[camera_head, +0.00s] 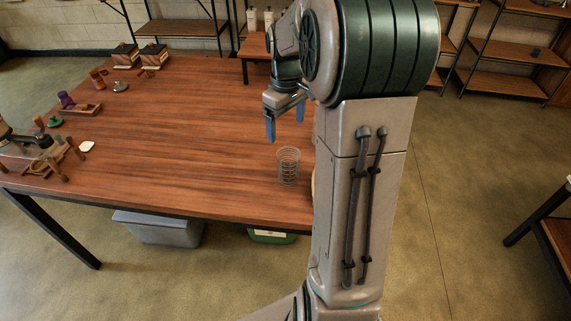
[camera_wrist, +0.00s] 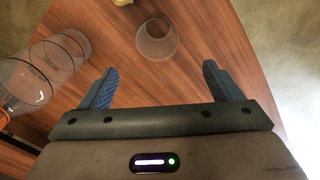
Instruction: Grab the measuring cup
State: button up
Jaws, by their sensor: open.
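The measuring cup (camera_head: 288,166) is a clear cup with dark marks around its side. It stands upright near the table's front edge in the head view. It also shows in the wrist view (camera_wrist: 157,41), ahead of my fingers and roughly between their lines. My gripper (camera_head: 285,122) is open and empty, above the table and behind the cup in the head view. Its two blue fingers show wide apart in the wrist view (camera_wrist: 164,86). Nothing touches the cup.
In the wrist view, a large clear container (camera_wrist: 55,65) lies at the left, with a yellowish object (camera_wrist: 133,8) at the top. Wooden items and a purple one (camera_head: 66,99) sit on the table's left. A grey bin (camera_head: 160,230) is below.

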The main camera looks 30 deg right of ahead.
send_near(289, 160)
jog(key=s+a+f, duration=0.2)
jog(key=shift+s+d+f, duration=0.1)
jog(key=shift+d+f, duration=0.05)
jog(key=shift+f, duration=1.15)
jog(key=shift+s+d+f, duration=0.1)
jog(key=shift+d+f, duration=0.05)
jog(key=shift+f, duration=1.15)
jog(key=c, duration=1)
jog(key=shift+r, duration=0.1)
jog(key=shift+c, duration=0.2)
